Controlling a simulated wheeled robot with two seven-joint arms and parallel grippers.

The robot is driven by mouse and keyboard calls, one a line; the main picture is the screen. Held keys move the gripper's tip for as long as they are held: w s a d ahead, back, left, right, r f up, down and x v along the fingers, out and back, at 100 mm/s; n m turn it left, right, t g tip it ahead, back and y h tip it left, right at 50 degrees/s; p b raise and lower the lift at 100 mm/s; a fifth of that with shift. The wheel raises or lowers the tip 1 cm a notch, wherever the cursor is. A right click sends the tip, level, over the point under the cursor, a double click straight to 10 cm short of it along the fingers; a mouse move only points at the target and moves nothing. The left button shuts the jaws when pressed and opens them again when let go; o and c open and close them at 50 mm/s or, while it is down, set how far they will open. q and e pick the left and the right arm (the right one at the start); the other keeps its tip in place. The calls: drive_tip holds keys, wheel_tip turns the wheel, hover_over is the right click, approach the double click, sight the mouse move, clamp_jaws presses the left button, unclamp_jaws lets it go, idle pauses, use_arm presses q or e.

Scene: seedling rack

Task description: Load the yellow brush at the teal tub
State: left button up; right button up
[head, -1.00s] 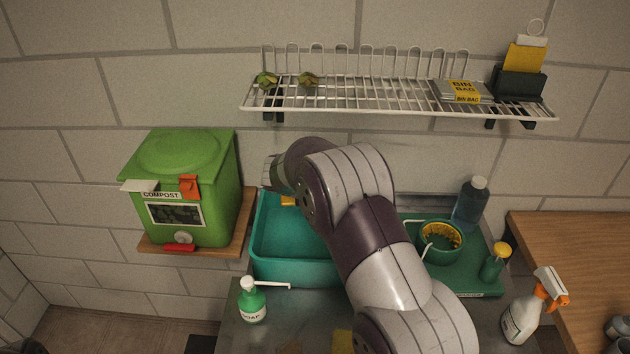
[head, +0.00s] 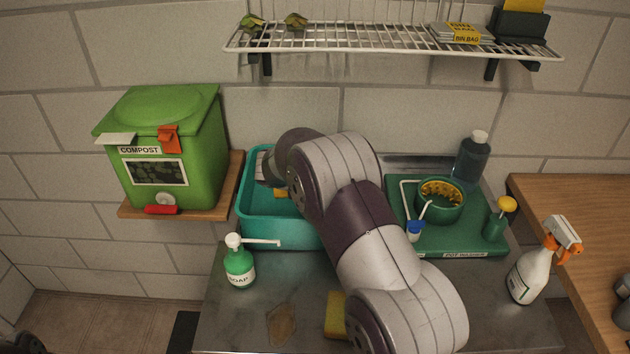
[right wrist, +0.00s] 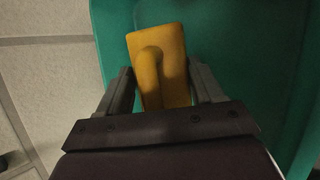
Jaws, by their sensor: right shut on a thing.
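The teal tub (head: 285,237) stands on the metal counter, left of the middle in the head view. Its green inner wall (right wrist: 235,45) fills much of the right wrist view. The yellow brush (right wrist: 160,65), a flat block with a raised grip, is between the fingers of my right gripper (right wrist: 162,88). The gripper is shut on it. A small yellow part of it (head: 281,193) shows inside the tub in the head view; my right arm covers the rest and the fingertips. Whether the brush touches the tub floor cannot be told. My left gripper is not in view.
A soap bottle (head: 239,266) stands in front of the tub. A yellow sponge (head: 335,316) and a brown stain (head: 281,324) are on the counter. A green pot washer tray (head: 470,245), dark bottle (head: 471,160) and spray bottle (head: 527,278) are right. A compost bin (head: 165,150) is left.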

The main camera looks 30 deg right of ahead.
idle(0.3)
wheel_tip(320, 180, up, 10)
drive_tip(key=p, duration=0.7)
drive_tip(key=shift+f, duration=0.1)
idle(2.1)
wheel_tip(320, 180, up, 4)
drive_tip(key=p, duration=0.3)
idle(0.6)
